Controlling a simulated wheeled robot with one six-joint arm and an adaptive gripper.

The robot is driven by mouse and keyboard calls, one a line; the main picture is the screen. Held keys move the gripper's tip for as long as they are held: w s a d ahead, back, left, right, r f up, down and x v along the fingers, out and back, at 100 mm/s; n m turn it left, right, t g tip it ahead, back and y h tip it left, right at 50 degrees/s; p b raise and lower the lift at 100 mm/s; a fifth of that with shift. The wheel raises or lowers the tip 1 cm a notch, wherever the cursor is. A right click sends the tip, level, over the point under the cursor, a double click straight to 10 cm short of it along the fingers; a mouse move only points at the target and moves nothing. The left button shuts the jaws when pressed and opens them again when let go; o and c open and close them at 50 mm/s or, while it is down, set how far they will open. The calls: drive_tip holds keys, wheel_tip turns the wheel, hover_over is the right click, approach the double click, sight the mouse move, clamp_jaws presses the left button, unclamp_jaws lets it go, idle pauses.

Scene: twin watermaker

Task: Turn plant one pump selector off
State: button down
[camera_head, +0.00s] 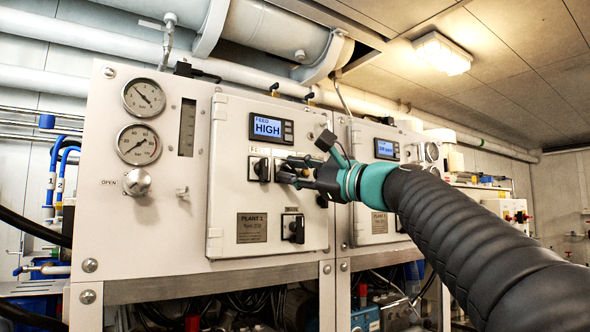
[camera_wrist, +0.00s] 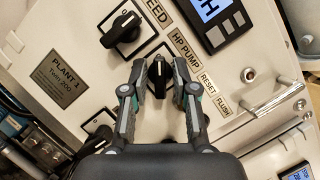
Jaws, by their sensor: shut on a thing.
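The plant one pump selector (camera_wrist: 158,74) is a black knob on the white panel, by the "HP PUMP" label in the wrist view. My gripper (camera_wrist: 160,66) has one finger on each side of this knob and is shut on it. In the head view my gripper (camera_head: 290,172) reaches the panel from the right and hides most of the knob. The "PLANT 1" plate (camera_wrist: 64,77) is on the same panel. The knob's exact pointer setting is hard to tell.
The feed selector (camera_wrist: 124,27) is close beside my gripper. Another black selector (camera_head: 293,228) sits lower on the panel. The plant one display (camera_head: 267,127) reads "FEED HIGH". Gauges (camera_head: 139,144) and a valve knob (camera_head: 137,182) are at the left.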

drive_tip(key=shift+n+g, duration=0.3)
drive_tip(key=shift+n, duration=0.5)
drive_tip(key=c, duration=1.2)
unclamp_jaws()
drive_tip(key=v, duration=1.2)
